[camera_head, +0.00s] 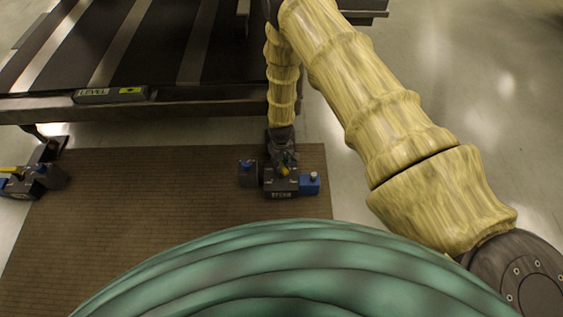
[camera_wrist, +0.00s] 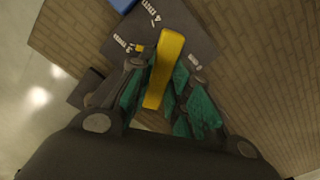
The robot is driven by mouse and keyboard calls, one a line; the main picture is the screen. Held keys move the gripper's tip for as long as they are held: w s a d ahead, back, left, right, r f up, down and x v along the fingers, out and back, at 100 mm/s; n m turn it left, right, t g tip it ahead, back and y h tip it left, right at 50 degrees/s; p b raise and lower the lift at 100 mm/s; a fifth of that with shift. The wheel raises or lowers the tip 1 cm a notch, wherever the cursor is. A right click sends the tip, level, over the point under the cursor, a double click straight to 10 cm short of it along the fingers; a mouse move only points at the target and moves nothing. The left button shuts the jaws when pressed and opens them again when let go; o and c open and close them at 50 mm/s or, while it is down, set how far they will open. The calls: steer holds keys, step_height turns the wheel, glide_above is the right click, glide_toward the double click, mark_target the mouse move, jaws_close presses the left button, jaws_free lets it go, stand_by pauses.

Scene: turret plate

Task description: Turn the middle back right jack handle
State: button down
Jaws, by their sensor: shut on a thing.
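The jack (camera_head: 281,183) is a dark grey block with blue parts, standing on the brown mat near its right side. My gripper (camera_head: 284,160) reaches down onto it from above and hides much of its top. In the wrist view the yellow jack handle (camera_wrist: 166,68) lies between the green-padded fingers of my gripper (camera_wrist: 165,92), which are shut on it.
A brown brick-patterned mat (camera_head: 120,210) covers the floor. Another jack with a yellow handle (camera_head: 12,170) stands at the far left. A large dark platform (camera_head: 200,107) with a level (camera_head: 110,95) on its edge stands behind. Open grey floor (camera_head: 480,110) lies at right.

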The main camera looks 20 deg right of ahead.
steer(key=shift+s, duration=0.15)
steer(key=c, duration=1.3)
jaws_free()
steer(key=shift+r, duration=0.1)
step_height(320, 180, up, 12)
steer(key=shift+f, duration=0.1)
